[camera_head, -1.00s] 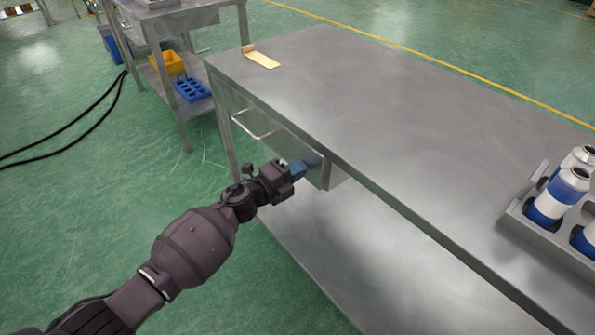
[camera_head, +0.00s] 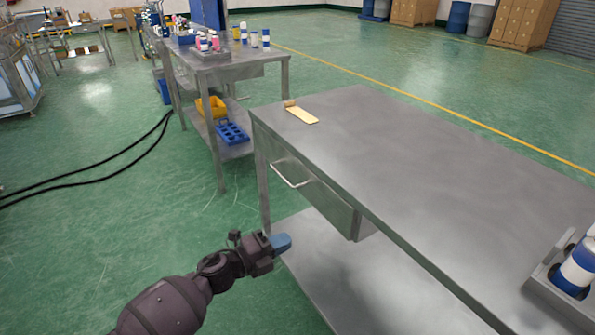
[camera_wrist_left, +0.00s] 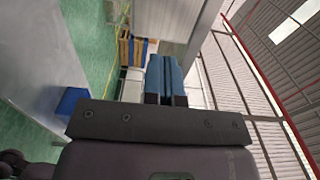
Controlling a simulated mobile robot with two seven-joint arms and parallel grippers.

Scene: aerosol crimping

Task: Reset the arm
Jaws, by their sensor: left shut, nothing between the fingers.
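My left arm comes in from the bottom left of the head view. Its gripper (camera_head: 283,243) has blue fingers that are shut with nothing between them. It hangs in front of the steel table (camera_head: 400,150), lower than the tabletop and below the drawer (camera_head: 310,195), apart from both. In the left wrist view the blue fingers (camera_wrist_left: 165,78) show side by side at the middle. My right gripper is not in view.
A grey tray (camera_head: 541,287) with blue-and-white cans (camera_head: 577,268) stands at the table's right. A second table (camera_head: 238,72) with bottles stands behind. Black cables (camera_head: 95,173) cross the green floor at left.

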